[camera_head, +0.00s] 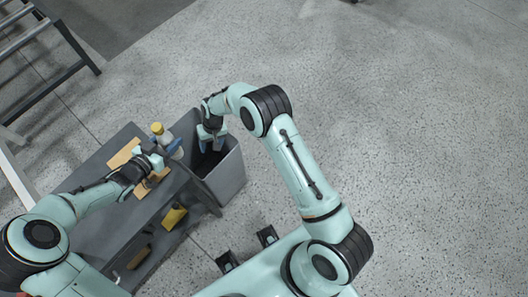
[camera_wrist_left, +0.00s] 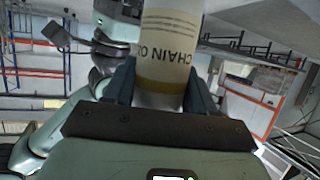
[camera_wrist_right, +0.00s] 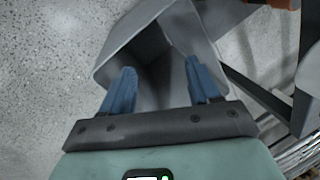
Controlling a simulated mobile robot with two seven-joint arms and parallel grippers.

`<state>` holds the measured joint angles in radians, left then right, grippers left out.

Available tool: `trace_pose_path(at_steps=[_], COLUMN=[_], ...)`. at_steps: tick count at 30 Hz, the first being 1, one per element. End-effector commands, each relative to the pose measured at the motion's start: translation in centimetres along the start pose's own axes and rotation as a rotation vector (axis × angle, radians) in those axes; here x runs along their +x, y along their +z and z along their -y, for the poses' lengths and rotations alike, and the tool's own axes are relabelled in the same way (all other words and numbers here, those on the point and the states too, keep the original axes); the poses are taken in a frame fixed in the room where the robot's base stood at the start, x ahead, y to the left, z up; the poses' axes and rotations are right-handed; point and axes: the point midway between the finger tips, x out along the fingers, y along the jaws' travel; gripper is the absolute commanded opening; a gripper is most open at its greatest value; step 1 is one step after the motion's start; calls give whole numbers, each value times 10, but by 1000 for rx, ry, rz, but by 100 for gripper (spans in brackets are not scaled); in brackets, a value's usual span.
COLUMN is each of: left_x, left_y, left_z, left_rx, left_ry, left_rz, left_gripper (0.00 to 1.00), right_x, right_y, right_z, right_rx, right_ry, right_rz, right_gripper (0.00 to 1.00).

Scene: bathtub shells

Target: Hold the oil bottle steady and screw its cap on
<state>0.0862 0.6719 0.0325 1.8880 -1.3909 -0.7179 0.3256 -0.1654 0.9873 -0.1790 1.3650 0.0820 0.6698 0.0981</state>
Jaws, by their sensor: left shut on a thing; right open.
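The oil bottle (camera_head: 167,140) is pale, with a yellow top (camera_head: 157,128) in the head view; whether that cap is tight cannot be told. My left gripper (camera_head: 174,149) is shut on the bottle above the grey workbench. In the left wrist view the bottle (camera_wrist_left: 166,50) stands between the blue fingers, with a "CHAIN O…" label and yellowish contents; its end is out of frame. My right gripper (camera_head: 211,142) is open and empty over the grey bin. Its spread fingers show in the right wrist view (camera_wrist_right: 158,75), with nothing between them.
The grey bin (camera_head: 232,175) stands at the right end of the workbench (camera_head: 100,215); it looks empty in the right wrist view (camera_wrist_right: 122,45). Wooden pieces (camera_head: 124,153) lie on the bench top. A yellow item (camera_head: 174,217) sits on the lower shelf. Floor to the right is clear.

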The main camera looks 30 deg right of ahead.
Motion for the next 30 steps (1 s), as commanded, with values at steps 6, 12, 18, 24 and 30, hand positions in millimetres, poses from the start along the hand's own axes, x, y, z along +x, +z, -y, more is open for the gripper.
trace_pose_path(at_steps=[6, 12, 18, 24, 30], left_x=[0, 0, 0, 0, 0], left_y=[-1, -1, -1, -1, -1], left_z=[0, 0, 0, 0, 0], left_rx=[1, 1, 1, 1, 1], left_ry=[0, 0, 0, 0, 0], left_rz=[-1, -1, -1, -1, -1], left_gripper=[0, 0, 0, 0, 0], right_x=[65, 94, 94, 83, 79], right_y=[89, 184, 271, 317, 329], right_z=[-66, -100, -109, -107, -106], right_rx=[84, 147, 197, 227, 233], right_ry=[6, -4, -26, -44, -49], right_rz=[43, 69, 86, 90, 88], right_gripper=[61, 61, 61, 61, 61])
